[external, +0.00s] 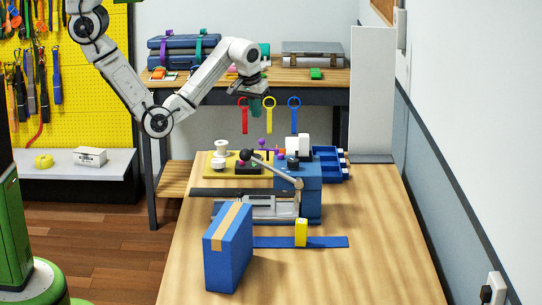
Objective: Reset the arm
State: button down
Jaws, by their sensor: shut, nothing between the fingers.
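My arm reaches in from the upper left of the external view, with its elbow bent low and its wrist raised over the far part of the wooden workbench (375,250). My gripper (255,106) points down at the arm's end, above the bench and clear of it. It is shut with nothing in it. A red ring-topped strap (244,122) hangs just left of it in the picture, a yellow one (271,122) just right. Whether they touch it cannot be told.
A blue box (229,248) with a tan stripe stands at the bench front. A blue strap (325,242) with a yellow block lies beside it. Behind are a lever device (260,208), a blue block and a blue tray (328,165). A tall white panel (372,95) stands right. The front right bench is clear.

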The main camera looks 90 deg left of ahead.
jog(key=s+d+f+m+t+h, duration=0.1)
jog(key=s+d+f+m, duration=0.25)
jog(key=s+d, duration=0.35)
jog(key=s+d+f+m+t+h, duration=0.1)
jog(key=s+d+f+m, duration=0.3)
jog(key=d, duration=0.5)
jog(key=s+d+f+m+t+h, duration=0.1)
jog(key=s+d+f+m, duration=0.1)
jog(key=s+d+m, duration=0.45)
jog(key=s+d+f+g+b, duration=0.3)
jog(key=s+f+b, duration=0.2)
jog(key=s+f, duration=0.6)
jog(key=shift+s+d+f+n+g, duration=0.2)
jog(key=shift+s+n+g, duration=0.1)
jog(key=shift+n, duration=0.1)
jog(key=shift+w, duration=0.1)
dwell(0.6)
